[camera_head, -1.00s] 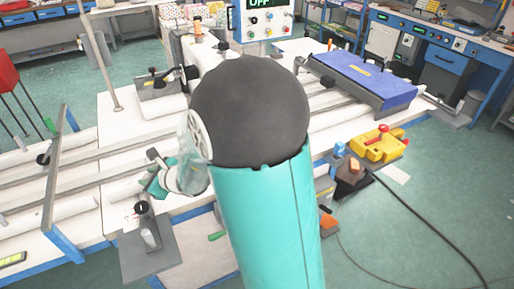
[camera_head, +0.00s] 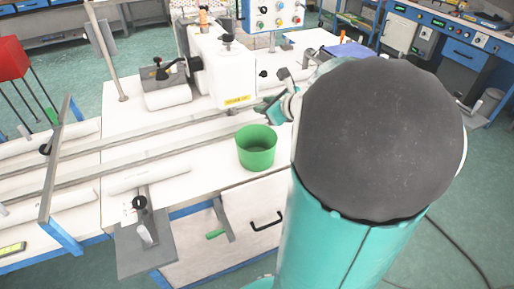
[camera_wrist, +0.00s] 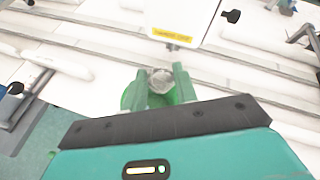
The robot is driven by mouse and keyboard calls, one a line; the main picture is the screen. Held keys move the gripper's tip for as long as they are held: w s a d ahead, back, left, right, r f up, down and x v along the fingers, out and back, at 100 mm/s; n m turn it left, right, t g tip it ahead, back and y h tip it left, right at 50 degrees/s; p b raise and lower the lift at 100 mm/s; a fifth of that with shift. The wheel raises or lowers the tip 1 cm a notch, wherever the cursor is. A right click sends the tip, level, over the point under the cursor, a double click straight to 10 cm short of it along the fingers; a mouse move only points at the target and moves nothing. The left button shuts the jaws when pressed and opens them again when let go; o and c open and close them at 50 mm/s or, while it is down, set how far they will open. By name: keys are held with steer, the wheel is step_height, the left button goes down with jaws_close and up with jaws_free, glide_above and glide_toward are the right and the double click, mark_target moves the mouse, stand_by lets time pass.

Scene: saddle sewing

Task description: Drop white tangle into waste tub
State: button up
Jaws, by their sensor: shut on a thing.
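The white tangle (camera_wrist: 161,81) shows in the wrist view as a pale greyish clump between the two green fingertips of my gripper (camera_wrist: 158,76), which is shut on it. In the head view my gripper (camera_head: 272,108) is to the right of the white machine, and the tangle cannot be made out there. The waste tub (camera_head: 256,159), green, round and open at the top, stands on the white table.
A white machine (camera_head: 224,75) with a yellow label stands behind the tub. Long rails (camera_head: 130,150) run across the table to the left. A drawer with a black handle (camera_head: 265,222) is at the table's front. My arm hides the table's right part.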

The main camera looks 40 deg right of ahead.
steer(key=shift+f, duration=2.9)
steer(key=o, duration=1)
steer(key=v, duration=1.3)
steer(key=shift+s, duration=0.3)
steer(key=shift+r, duration=0.15)
